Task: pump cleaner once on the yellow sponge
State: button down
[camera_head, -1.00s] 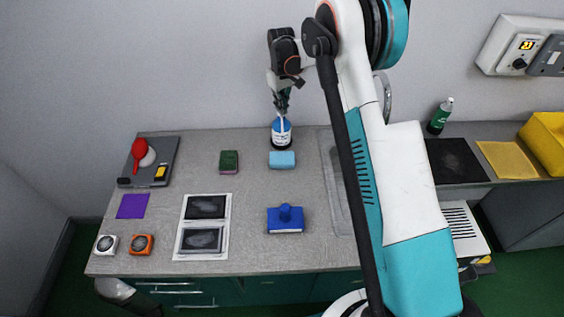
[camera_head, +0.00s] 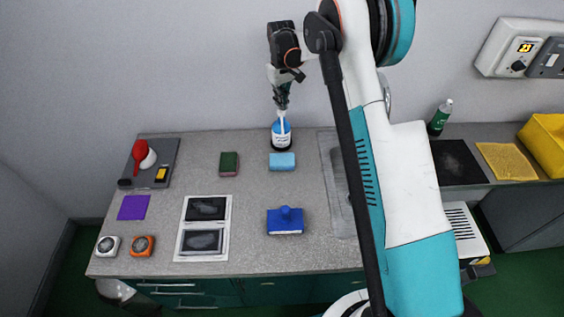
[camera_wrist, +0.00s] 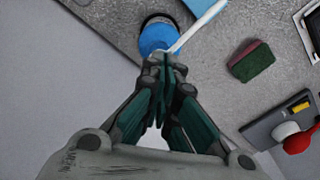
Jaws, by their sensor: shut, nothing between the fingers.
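A blue pump bottle (camera_head: 281,138) with a white label and white spout stands upright at the back of the counter; from above it is a blue round (camera_wrist: 157,36) with a white spout (camera_wrist: 198,28) reaching to the upper right. My gripper (camera_head: 282,107) is shut and empty, pointing down right over the bottle top. In the wrist view the closed fingertips (camera_wrist: 165,63) overlap the pump head, hiding it; I cannot tell whether they touch it. No clearly yellow sponge shows. A light blue sponge (camera_head: 282,161) lies just in front of the bottle. A green and dark red sponge (camera_head: 229,163) lies left.
A flat yellow textured piece (camera_head: 507,161) and a yellow bin (camera_head: 545,140) are far right, with a green bottle (camera_head: 439,118) behind. A blue scrubber (camera_head: 285,220) lies in front. A grey tray (camera_head: 170,146) is at left. The sink is partly behind my arm.

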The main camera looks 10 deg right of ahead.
dwell(0.6)
notch_tip(320, 180, up, 6)
jog(key=p, duration=0.2)
dwell(0.4)
jog(key=shift+r, duration=0.1)
dwell(0.3)
jog(key=s+r+m+t+b, duration=0.15)
jog(key=s+r+b, duration=0.35)
jog(key=s, duration=0.5)
jog(key=s+r+t+b, duration=0.2)
jog(key=s+r+b, duration=0.3)
jog(key=s, duration=0.5)
jog(key=s+f+m+t+b, duration=0.1)
jog(key=s+f+b, duration=0.3)
jog(key=s, duration=0.7)
jog(key=s+f+m+t+b, duration=0.1)
jog(key=s+f+b, duration=0.3)
jog(key=s+f, duration=0.4)
jog(key=s+t, duration=0.1)
jog(key=s, duration=0.2)
jog(key=shift+s+f+t+b, duration=0.2)
jog(key=shift+f+t+b, duration=0.1)
jog(key=shift+t, duration=0.05)
